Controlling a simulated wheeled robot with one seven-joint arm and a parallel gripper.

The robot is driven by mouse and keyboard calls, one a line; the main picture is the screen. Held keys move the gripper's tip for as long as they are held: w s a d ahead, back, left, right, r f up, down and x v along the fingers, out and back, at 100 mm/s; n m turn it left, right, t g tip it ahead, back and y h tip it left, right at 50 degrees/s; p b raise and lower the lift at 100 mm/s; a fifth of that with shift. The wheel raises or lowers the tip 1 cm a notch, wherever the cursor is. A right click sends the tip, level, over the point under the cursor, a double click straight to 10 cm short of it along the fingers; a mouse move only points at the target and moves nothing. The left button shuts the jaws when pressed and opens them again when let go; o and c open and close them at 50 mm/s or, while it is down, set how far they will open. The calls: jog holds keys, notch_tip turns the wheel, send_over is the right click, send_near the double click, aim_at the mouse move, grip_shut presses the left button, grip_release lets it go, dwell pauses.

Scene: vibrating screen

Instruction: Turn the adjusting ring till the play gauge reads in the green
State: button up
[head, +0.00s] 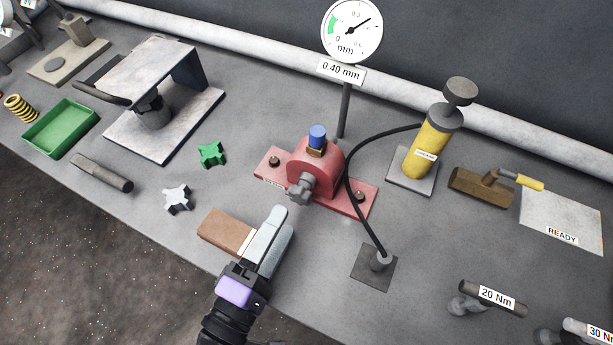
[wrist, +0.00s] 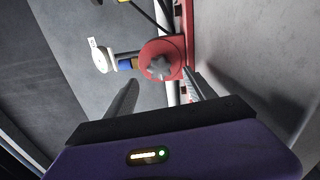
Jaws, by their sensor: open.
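The play gauge (head: 352,30) stands on a post behind the red housing (head: 325,160). Its needle points to the upper right, away from the green band at the dial's left, and the label (head: 341,69) reads 0.40 mm. A grey lobed ring (head: 301,189), seemingly the adjusting ring, sits on the housing's front. The ring also shows in the wrist view (wrist: 159,67), ahead between the fingers. My gripper (head: 283,220) is open and empty, in front of and below the ring, apart from it. The gauge face is turned from view in the wrist view.
A blue-capped brass fitting (head: 317,138) tops the housing. A brown block (head: 226,231) lies beside my gripper. Green (head: 212,153) and white (head: 177,199) star pieces lie left.

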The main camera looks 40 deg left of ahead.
aim_at(296, 200)
jog(key=p+x, duration=0.1)
jog(key=x, duration=0.6)
jog(key=shift+w+p, duration=0.3)
jog(key=shift+w, duration=0.05)
jog(key=c, duration=1.3)
jog(key=shift+r+n+p, duration=0.2)
jog(key=shift+n+p, duration=0.8)
jog(key=shift+n, duration=0.1)
jog(key=shift+f+n, duration=0.2)
jog(key=shift+n, duration=0.2)
jog(key=o, duration=1.3)
